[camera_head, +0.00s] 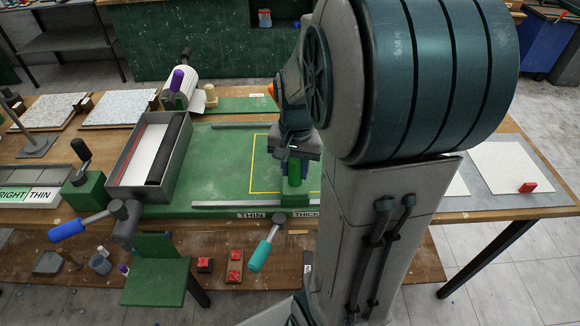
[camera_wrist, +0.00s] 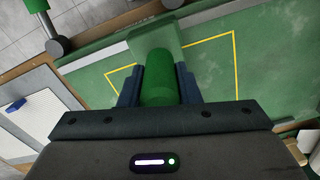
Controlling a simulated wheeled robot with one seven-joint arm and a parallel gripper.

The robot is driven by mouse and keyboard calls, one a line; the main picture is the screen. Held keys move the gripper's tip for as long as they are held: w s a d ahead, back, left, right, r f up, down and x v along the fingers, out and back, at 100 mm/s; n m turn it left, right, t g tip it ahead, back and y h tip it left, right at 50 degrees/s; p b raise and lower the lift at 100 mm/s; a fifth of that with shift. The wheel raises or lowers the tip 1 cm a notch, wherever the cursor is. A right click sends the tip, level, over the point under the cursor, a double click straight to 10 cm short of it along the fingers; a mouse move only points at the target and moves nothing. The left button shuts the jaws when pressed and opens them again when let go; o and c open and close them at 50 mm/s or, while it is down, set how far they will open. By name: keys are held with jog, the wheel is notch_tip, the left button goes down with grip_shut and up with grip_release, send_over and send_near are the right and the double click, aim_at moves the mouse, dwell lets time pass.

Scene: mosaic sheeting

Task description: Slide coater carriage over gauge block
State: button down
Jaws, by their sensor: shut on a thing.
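My gripper (camera_head: 295,165) is over the yellow-outlined area of the green bed (camera_head: 220,160). In the wrist view, its two blue fingers (camera_wrist: 158,82) are shut on a green cylindrical handle (camera_wrist: 158,70). A pale green plate or block (camera_wrist: 155,38) adjoins the handle; whether it touches the bed is unclear. A grey open box (camera_head: 122,170) with a white sheet and black roller inside stands at the left end of the bed's rails. I cannot tell for sure which piece is the carriage or the gauge block. My arm hides the bed's right end.
Metal rails (camera_head: 235,203) run along the bed, with THIN and THICK labels (camera_head: 254,216) in front. A teal-handled lever (camera_head: 262,250) and a blue-handled lever (camera_head: 68,230) stick out at the front. Speckled panels (camera_head: 118,108) lie at the left back.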

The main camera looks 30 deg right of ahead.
jog(key=c, duration=1.1)
grip_release()
jog(key=shift+o, duration=0.2)
notch_tip(320, 180, up, 14)
jog(key=shift+b, duration=0.3)
jog(key=shift+f, duration=0.1)
